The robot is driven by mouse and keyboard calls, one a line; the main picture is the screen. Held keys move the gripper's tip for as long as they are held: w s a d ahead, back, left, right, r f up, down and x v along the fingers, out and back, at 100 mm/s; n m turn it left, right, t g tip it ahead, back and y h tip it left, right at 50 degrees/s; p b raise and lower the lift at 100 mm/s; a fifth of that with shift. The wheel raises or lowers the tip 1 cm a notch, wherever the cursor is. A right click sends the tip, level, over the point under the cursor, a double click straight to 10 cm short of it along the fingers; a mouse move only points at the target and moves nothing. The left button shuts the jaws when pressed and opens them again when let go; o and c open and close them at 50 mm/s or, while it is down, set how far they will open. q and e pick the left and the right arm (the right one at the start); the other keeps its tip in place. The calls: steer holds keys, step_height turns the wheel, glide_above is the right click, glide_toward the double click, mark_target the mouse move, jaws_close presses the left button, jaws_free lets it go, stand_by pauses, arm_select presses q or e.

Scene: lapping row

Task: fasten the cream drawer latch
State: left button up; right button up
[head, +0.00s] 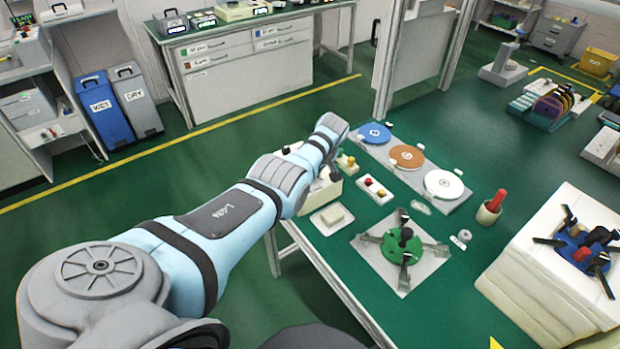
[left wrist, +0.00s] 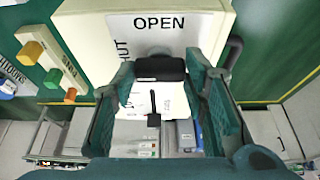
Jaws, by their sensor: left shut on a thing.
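The cream drawer unit (head: 322,196) stands at the table's left edge in the head view, partly covered by my left arm. In the left wrist view its cream face (left wrist: 90,38) fills the top, with a plate marked OPEN (left wrist: 160,22) and, turned sideways, SHUT. The black latch handle (left wrist: 160,68) lies crosswise below the lettering. My left gripper (left wrist: 161,76) has its teal fingers on both ends of this handle and is shut on it. In the head view my left fingers are hidden behind the arm. My right gripper is in neither view.
Beside the drawer unit are a small block on a pale tray (head: 332,218) and a tray of coloured knobs (head: 374,190). Behind lies a grey strip with three discs (head: 407,156).

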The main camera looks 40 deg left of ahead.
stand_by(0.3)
arm_select(q)
steer(key=o, duration=1.2)
steer(key=shift+c, duration=0.2)
steer(key=v, duration=1.2)
